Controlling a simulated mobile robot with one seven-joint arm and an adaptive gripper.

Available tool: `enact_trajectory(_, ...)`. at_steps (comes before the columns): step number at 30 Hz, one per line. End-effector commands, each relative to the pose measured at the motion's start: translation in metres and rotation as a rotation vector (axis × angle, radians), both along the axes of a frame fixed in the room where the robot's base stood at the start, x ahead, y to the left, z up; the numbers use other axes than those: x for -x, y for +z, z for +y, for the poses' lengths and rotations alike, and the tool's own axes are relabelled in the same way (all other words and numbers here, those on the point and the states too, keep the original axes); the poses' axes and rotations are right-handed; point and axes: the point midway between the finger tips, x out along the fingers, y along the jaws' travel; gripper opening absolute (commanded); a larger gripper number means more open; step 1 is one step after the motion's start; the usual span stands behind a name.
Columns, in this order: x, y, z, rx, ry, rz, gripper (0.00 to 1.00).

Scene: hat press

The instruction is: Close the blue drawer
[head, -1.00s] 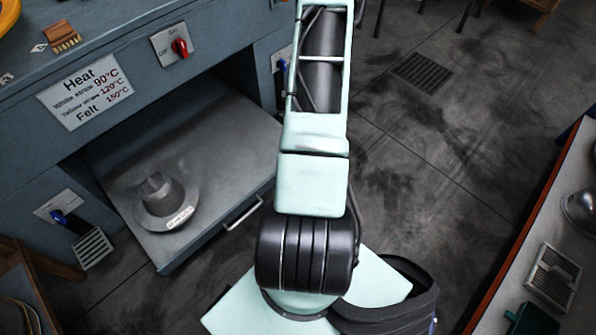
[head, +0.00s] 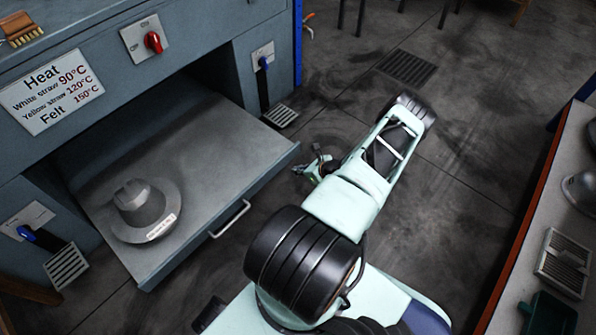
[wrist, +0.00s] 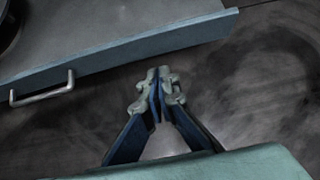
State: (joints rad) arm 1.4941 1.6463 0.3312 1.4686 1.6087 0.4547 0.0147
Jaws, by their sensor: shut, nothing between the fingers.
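The blue drawer (head: 215,150) is pulled well out of the blue-grey bench at the left in the head view. Its front panel carries a metal bar handle (head: 231,218). A grey metal hat form (head: 140,210) with a brim and a small label sits on the drawer's left part. In the wrist view the drawer front (wrist: 130,52) crosses the upper left, with the handle (wrist: 42,88) at the left edge. My gripper (wrist: 158,80) is shut and empty, apart from the drawer front and near its right end. It also shows in the head view (head: 308,170).
The bench front has a heat sign (head: 52,92), a red knob (head: 153,41) and blue levers (head: 41,238) at both sides. A red-edged counter (head: 555,220) stands at the right. The floor between is largely clear.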

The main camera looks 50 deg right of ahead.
Motion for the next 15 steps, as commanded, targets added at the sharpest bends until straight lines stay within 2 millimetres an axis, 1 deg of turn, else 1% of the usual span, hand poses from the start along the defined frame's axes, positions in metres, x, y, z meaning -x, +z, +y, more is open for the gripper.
enact_trajectory(1,-0.009,-0.014,0.001,0.001,0.004,-0.002,0.0)
enact_trajectory(3,-0.02,-0.026,0.001,0.001,0.004,-0.001,0.0)
enact_trajectory(9,-0.049,-0.054,0.001,0.002,0.004,0.0,0.0)
enact_trajectory(12,-0.066,-0.049,0.0,0.003,0.004,-0.002,0.0)
enact_trajectory(15,-0.077,-0.049,0.0,0.002,0.004,0.0,0.0)
